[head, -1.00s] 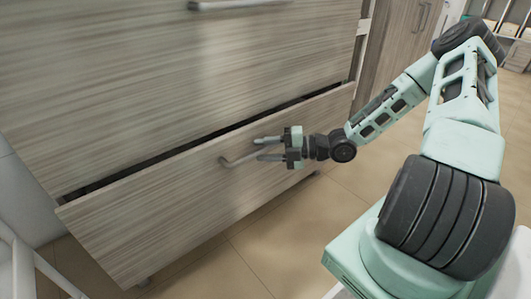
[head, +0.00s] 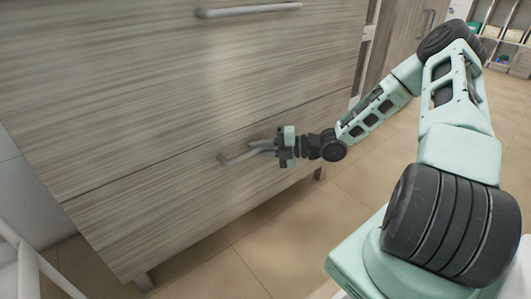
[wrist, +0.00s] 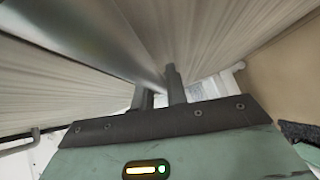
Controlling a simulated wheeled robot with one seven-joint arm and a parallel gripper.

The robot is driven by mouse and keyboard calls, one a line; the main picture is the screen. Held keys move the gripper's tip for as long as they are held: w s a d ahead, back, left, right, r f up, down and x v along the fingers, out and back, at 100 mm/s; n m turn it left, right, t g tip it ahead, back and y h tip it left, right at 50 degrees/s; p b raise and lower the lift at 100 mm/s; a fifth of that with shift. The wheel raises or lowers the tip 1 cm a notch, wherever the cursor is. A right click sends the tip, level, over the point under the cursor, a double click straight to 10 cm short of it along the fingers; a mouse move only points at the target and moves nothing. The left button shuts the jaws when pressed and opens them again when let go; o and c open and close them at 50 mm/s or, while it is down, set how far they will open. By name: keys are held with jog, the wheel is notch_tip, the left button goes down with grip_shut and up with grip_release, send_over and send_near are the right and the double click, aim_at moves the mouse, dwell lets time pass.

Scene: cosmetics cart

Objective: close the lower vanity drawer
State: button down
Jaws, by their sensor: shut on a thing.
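The lower vanity drawer (head: 150,225) has a grey wood-grain front. In the head view its front sits about flush with the panel above, with only a thin seam between them. Its metal bar handle (head: 236,158) is near the middle of the front. My gripper (head: 264,148) is at the right part of this handle, with its fingers shut on it. In the wrist view the two dark fingers (wrist: 161,88) reach to the metal bar (wrist: 125,45). The exact finger contact is partly hidden.
The upper drawer (head: 180,80) is shut, with its own bar handle (head: 248,10). A white frame (head: 30,255) stands at the lower left. Tiled floor (head: 290,235) lies clear in front of the vanity. Shelves (head: 505,40) stand far off at the upper right.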

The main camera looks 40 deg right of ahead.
jog(key=shift+w+d+r, duration=0.1)
jog(key=shift+w+d, duration=0.05)
jog(key=shift+w, duration=0.05)
jog(key=c, duration=1.4)
grip_release()
jog(key=p+v, duration=0.5)
jog(key=v, duration=1.2)
jog(key=shift+s+p, duration=0.2)
jog(key=shift+p, duration=0.15)
